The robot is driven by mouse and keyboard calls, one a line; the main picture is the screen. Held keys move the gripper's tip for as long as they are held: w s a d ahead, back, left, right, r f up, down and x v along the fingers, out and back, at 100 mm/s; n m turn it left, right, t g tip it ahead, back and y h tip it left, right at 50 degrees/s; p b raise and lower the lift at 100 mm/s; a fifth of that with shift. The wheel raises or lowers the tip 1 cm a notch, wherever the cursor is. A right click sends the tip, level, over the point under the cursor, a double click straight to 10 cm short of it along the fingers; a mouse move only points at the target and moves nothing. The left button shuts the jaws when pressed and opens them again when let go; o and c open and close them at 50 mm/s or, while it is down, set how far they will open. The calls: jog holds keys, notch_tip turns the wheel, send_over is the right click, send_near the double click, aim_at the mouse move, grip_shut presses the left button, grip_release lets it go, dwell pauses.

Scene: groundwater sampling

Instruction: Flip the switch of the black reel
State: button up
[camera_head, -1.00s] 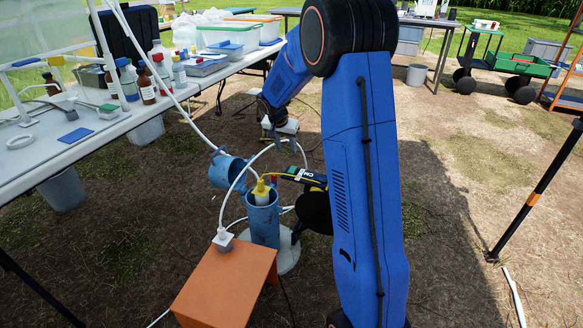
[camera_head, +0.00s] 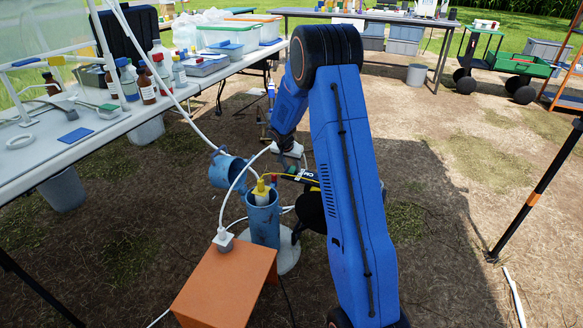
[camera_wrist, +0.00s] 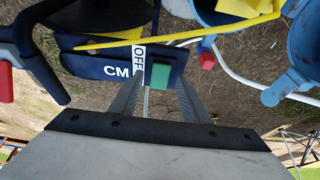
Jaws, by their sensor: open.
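The black reel (camera_head: 311,208) stands beside the open blue well pipe (camera_head: 263,222) in the head view, partly hidden by my arm. A green block (camera_wrist: 160,75), seemingly the switch, sits right of the label. My gripper (camera_wrist: 160,88) is open and empty, with one finger on each side of the green block and the tips close to the panel. I cannot tell whether they touch it. My fingers are not clear in the head view.
A yellow tape (camera_wrist: 95,42) crosses the reel. The blue well cap (camera_head: 226,170) hangs open left of the pipe, with a white tube arching over it. An orange box (camera_head: 226,285) stands in front. A long table (camera_head: 60,150) lies left; open ground lies right.

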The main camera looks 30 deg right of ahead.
jog(key=shift+f, duration=0.1)
jog(key=shift+c, duration=0.7)
jog(key=c, duration=0.9)
jog(key=shift+d, duration=0.1)
jog(key=shift+w+d+g, duration=0.1)
jog(key=shift+d+g, duration=0.1)
jog(key=shift+g, duration=0.1)
jog(key=shift+w+d+g+y, duration=0.2)
jog(key=shift+g+y, duration=0.3)
jog(key=shift+y, duration=0.3)
jog(key=shift+w+d+g+y, duration=0.15)
jog(key=shift+g+y, duration=0.45)
jog(key=shift+y, duration=0.3)
